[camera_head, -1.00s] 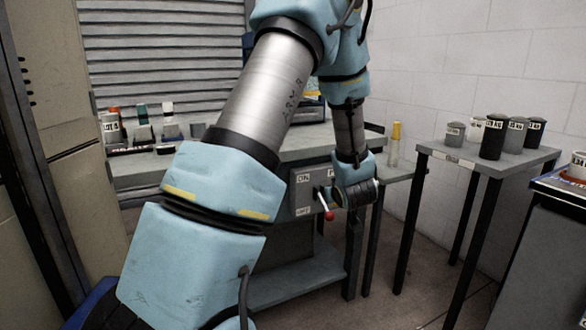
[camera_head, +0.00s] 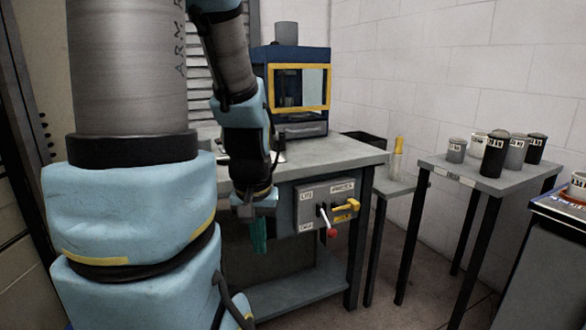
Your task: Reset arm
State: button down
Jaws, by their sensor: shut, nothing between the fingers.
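My arm fills the left of the head view, blue and grey, with one link standing upright close to the camera. My gripper (camera_head: 259,237) hangs at the end of the arm, pointing down, in front of the workbench and left of its control panel. Its teal fingers are shut with nothing between them. It is apart from the panel's levers.
The workbench (camera_head: 345,157) carries a blue machine with a yellow-framed window (camera_head: 300,87). Its control panel (camera_head: 312,208) has a red-knobbed lever (camera_head: 330,230) and a yellow handle (camera_head: 347,208). A side table (camera_head: 480,181) holds several canisters. Floor between the tables is clear.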

notch_tip(320, 180, up, 18)
jog(key=p, duration=1.5)
jog(key=shift+f+p, duration=0.2)
jog(key=shift+p, duration=0.2)
